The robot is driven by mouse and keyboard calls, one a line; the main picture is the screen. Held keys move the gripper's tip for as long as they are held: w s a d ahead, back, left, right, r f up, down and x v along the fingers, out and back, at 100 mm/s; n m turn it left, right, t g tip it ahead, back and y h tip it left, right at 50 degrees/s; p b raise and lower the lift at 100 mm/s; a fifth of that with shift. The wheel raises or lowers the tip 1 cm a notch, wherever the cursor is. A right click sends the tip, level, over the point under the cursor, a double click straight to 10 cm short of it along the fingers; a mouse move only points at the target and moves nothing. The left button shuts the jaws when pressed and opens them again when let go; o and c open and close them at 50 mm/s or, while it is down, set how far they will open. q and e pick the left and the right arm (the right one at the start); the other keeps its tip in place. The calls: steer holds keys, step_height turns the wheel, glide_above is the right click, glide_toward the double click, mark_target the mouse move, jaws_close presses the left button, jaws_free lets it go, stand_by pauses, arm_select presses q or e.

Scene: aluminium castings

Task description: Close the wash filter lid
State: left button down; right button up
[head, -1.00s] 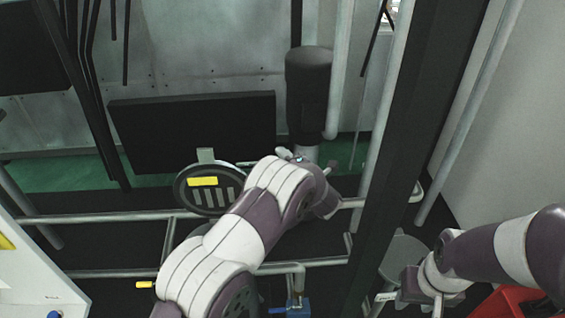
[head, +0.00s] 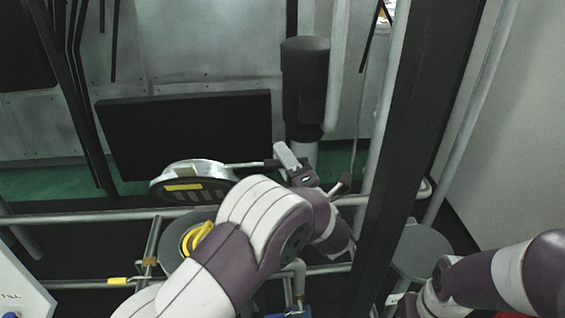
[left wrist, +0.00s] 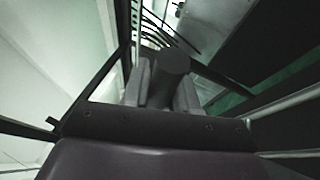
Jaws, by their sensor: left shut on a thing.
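The wash filter lid (head: 193,181) is a round, metal-rimmed disc with a yellow label, left of centre in the head view. It is tilted and stands above the round filter housing (head: 172,243), which has a yellow part on it and is partly hidden by my left arm. A thin rod (head: 250,164) runs from the lid to my left gripper (head: 287,160). My left gripper is shut, seemingly on the rod's end as a handle. In the left wrist view its fingers (left wrist: 162,88) flank a dark cylinder (left wrist: 172,64). My right gripper (head: 402,303) is at the bottom edge; its jaws are unclear.
A black cylinder (head: 305,88) stands behind my left gripper. A dark upright post (head: 408,150) stands to the right. A grey round stool-like top (head: 421,250) is near my right arm.

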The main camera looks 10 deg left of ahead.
arm_select(q)
steer(key=c, duration=1)
jaws_free()
steer(key=shift+o, duration=0.2)
